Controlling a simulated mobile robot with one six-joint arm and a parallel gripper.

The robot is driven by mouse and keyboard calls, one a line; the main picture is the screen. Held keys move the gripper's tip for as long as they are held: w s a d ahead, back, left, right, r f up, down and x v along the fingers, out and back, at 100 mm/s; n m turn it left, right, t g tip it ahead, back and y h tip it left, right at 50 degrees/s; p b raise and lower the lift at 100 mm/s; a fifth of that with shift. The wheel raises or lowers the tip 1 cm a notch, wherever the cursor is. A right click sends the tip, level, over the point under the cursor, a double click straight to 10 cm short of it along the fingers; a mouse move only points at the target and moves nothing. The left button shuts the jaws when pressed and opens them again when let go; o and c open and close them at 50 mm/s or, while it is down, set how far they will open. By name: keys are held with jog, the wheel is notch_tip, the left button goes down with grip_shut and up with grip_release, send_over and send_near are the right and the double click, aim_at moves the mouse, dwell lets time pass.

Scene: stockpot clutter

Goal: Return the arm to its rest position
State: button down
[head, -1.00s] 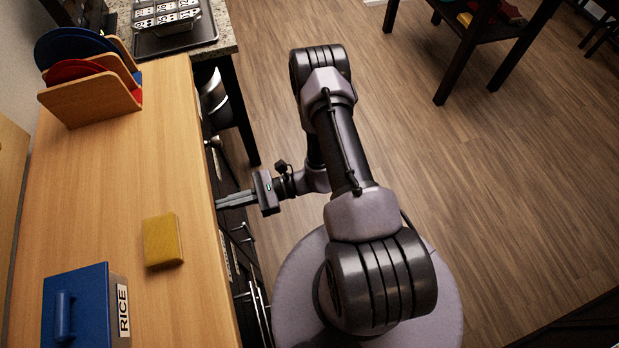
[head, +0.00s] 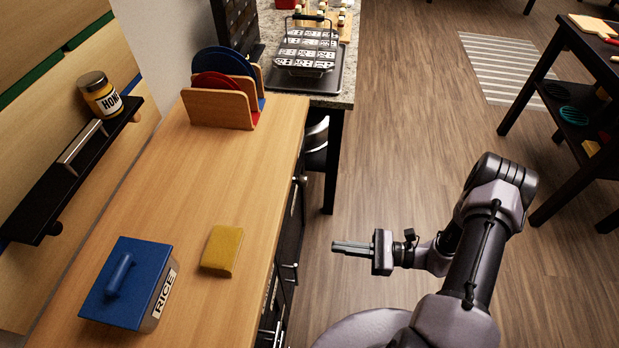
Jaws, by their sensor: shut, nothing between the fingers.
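My gripper (head: 352,248) is shut and empty. It points left over the wood floor, to the right of the counter's front edge and apart from it. My arm is folded at the lower right of the head view, above my base. The fingertips are in plain view and touch nothing.
The wooden counter (head: 170,210) on the left holds a blue-lidded rice box (head: 125,284), a yellow sponge-like block (head: 222,250) and a rack of plates (head: 220,108). A black shelf (head: 60,185) carries a honey jar (head: 100,95). A dark table (head: 560,60) stands right. The floor (head: 410,130) between is clear.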

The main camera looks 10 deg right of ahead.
notch_tip(320, 180, up, 16)
jog(key=a+r+n+g+h, duration=0.1)
jog(key=a+n+g+h, duration=0.2)
jog(key=n+g+h, duration=0.5)
jog(key=s+a+r+n+t+h, duration=0.1)
jog(key=s+r+n+t+h, duration=0.2)
jog(key=r, duration=0.5)
jog(key=s+r+n+t+h, duration=0.4)
jog(key=s+r+n+t, duration=0.1)
jog(key=r, duration=0.4)
jog(key=shift+s+a+n+t, duration=0.35)
jog(key=shift+s+n, duration=0.15)
jog(key=shift+s, duration=0.75)
